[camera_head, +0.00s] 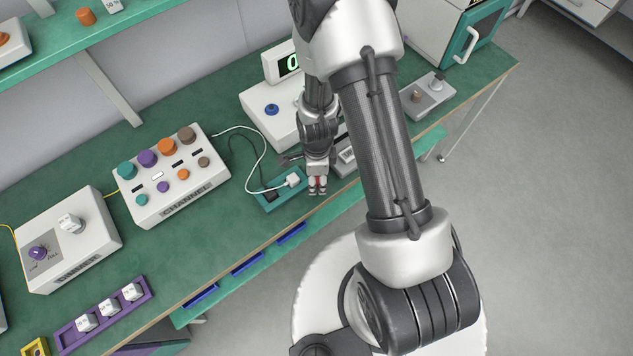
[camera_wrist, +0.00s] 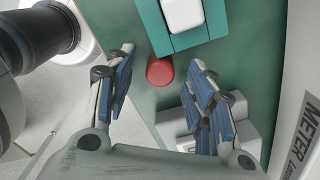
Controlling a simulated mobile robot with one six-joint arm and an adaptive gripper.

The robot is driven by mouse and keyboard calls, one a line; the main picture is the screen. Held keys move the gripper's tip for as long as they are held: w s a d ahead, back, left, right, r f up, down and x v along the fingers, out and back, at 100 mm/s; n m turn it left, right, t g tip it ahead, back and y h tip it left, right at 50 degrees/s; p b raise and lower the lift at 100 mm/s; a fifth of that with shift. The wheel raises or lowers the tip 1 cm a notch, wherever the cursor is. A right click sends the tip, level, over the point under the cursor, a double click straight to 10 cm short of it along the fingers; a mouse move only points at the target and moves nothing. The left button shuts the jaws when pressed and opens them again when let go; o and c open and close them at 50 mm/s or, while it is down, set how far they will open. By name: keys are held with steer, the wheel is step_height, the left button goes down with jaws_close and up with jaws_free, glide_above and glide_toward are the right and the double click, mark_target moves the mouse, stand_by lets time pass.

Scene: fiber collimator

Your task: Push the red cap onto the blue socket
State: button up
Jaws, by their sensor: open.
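A small red cap (camera_wrist: 160,71) shows in the wrist view, beside a teal block and between the spread fingers of my gripper (camera_wrist: 163,60). I cannot tell whether the fingers touch it. In the head view my gripper (camera_head: 317,187) points down near the front edge of the table, with a bit of red between its fingers. It is open. A round blue piece (camera_head: 272,109), which may be the blue socket, sits on top of a white box (camera_head: 262,98) behind and left of my gripper.
A teal block (camera_head: 270,203) with a white plug (camera_head: 292,180) and cables lies just left of my gripper. A white channel box (camera_head: 180,205) with coloured knobs stands farther left. A grey box (camera_head: 425,100) stands to the right. A white meter box (camera_wrist: 297,110) is close by.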

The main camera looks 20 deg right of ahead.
steer(key=shift+c, duration=0.4)
steer(key=c, duration=0.8)
